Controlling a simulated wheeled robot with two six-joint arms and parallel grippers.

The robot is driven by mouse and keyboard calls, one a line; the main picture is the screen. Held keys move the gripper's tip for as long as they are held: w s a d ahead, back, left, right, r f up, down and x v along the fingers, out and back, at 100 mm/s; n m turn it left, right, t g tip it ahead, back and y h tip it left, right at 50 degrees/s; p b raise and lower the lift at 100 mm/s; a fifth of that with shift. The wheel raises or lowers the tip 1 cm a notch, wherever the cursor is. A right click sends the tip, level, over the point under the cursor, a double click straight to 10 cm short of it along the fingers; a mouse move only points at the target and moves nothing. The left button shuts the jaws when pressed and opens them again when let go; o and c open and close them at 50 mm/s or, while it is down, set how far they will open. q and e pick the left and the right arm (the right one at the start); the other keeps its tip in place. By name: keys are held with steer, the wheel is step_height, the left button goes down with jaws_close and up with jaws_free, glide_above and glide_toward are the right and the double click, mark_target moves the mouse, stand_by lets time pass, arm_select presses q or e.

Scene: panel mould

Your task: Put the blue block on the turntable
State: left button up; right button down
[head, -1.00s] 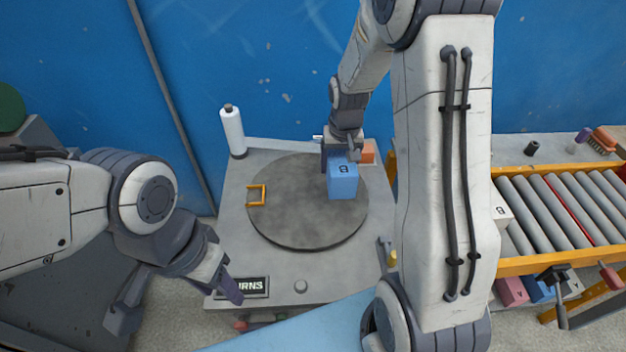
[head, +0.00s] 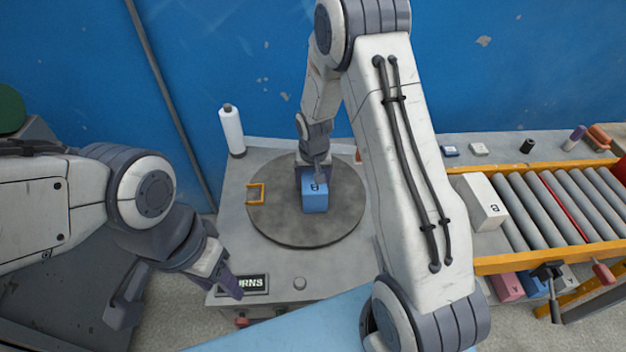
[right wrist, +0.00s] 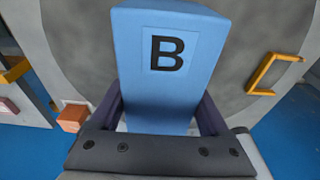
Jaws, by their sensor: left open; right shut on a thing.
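The blue block (head: 315,196), marked with a letter B, is over the middle of the round grey turntable (head: 280,228). My right gripper (head: 312,176) is shut on the blue block; in the right wrist view the block (right wrist: 165,85) stands between the two dark fingers (right wrist: 160,122). I cannot tell whether the block's underside touches the turntable. My left gripper (head: 232,284) is open and empty, low at the front left corner of the turntable's stand, near the sign that ends in "RNS".
A yellow handle (head: 256,193) stands on the turntable's left part. A white bottle (head: 232,131) is at the back left corner. A roller conveyor (head: 555,207) with a white block (head: 482,202) is at the right, beyond my right arm.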

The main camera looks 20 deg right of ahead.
steer(key=shift+f, duration=0.15)
jaws_free()
